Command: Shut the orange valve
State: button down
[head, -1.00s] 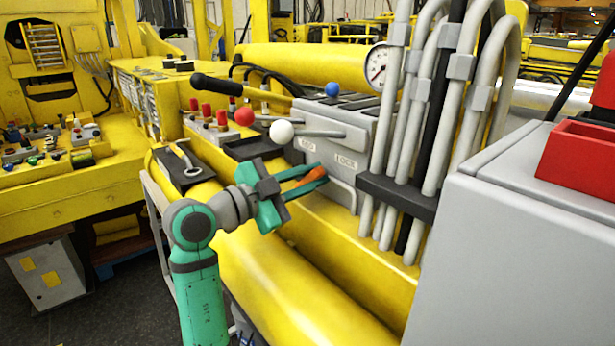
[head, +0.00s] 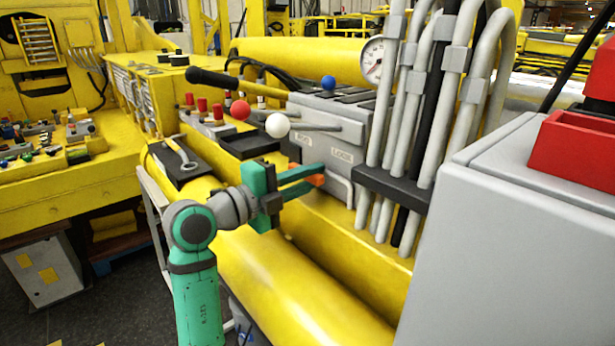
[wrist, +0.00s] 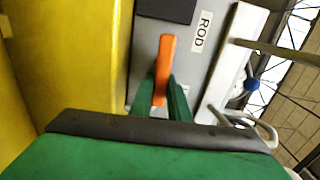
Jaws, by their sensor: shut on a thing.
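The orange valve (head: 316,181) is a small lever low on the front of the grey control block, left of the hoses. In the head view only a bit of it shows, past my green fingers. In the wrist view the orange lever (wrist: 165,62) stands out lengthwise, with its near end between my fingers. My gripper (head: 312,174) reaches in from the left and is shut on the lever; the fingers (wrist: 163,98) sit on both sides of it. The valve's pivot is not clearly visible.
The grey block (head: 335,135) carries ROD and LOCK labels. Levers with red (head: 240,110), white (head: 277,125) and blue (head: 328,82) knobs stand above my gripper. Grey hoses (head: 400,120) rise close on the right. A yellow cylinder (head: 300,285) lies below.

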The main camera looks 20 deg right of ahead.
jog(key=shift+w+f+m, duration=0.2)
jog(key=shift+m, duration=0.1)
dwell(0.4)
jog(key=c, duration=1.7)
grip_release()
jog(key=shift+a+r, duration=0.1)
jog(key=v, duration=1)
jog(key=shift+s+a, duration=0.15)
jog(key=shift+a, duration=0.15)
